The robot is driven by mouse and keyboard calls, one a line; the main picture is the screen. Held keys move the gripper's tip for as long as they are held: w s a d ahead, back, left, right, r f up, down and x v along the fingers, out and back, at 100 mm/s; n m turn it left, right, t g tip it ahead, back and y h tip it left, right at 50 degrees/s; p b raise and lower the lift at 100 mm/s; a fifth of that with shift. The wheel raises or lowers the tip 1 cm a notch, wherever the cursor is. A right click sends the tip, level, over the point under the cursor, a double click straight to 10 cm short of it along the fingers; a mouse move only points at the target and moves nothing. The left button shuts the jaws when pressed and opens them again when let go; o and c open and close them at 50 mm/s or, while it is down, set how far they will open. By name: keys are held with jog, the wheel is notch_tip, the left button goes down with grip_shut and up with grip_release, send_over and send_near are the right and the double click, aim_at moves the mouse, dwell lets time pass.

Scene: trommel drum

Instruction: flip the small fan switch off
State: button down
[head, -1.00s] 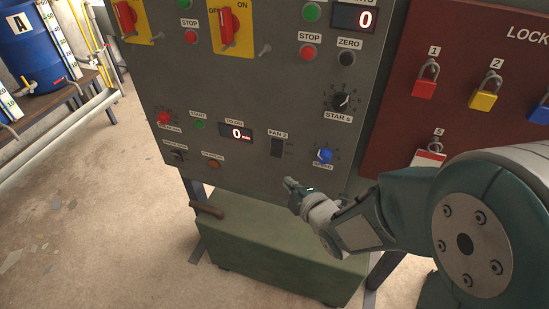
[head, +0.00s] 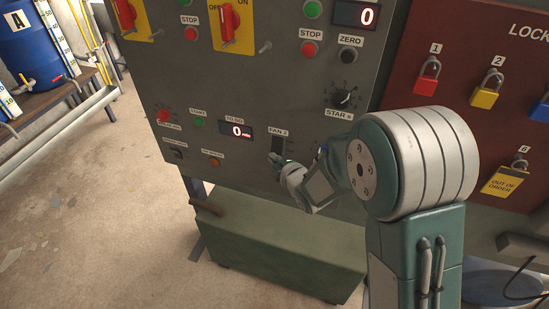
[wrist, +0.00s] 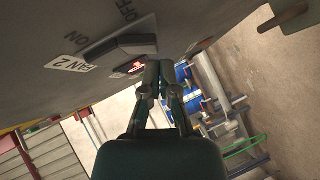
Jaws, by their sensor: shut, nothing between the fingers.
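The small fan switch (head: 278,145) is a dark rocker under a "FAN 2" label on the grey panel. It also shows in the wrist view (wrist: 122,46), with "ON" printed nearer the label and "OFF" toward the other end. Which way the rocker is tipped I cannot tell for sure. My gripper (head: 281,163) is at the switch's lower end, close to the panel. In the wrist view its fingertips (wrist: 158,66) are together and empty beside the switch. I cannot tell whether they touch it. My wrist hides part of the panel right of the switch.
A digital display (head: 236,131) is left of the switch, with an orange button (head: 215,162) below it. The blue knob to the right is mostly hidden by my arm. A "STAR" dial (head: 345,97) is above right. A green box (head: 285,245) stands below the panel.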

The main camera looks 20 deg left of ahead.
jog(key=shift+w+f, duration=0.1)
jog(key=shift+w, duration=0.15)
jog(key=shift+f, duration=0.1)
jog(key=shift+w+f+n+t+y, duration=0.25)
jog(key=shift+f+n+t+y, duration=0.2)
jog(key=shift+n+t, duration=0.35)
jog(key=shift+w+f, duration=0.2)
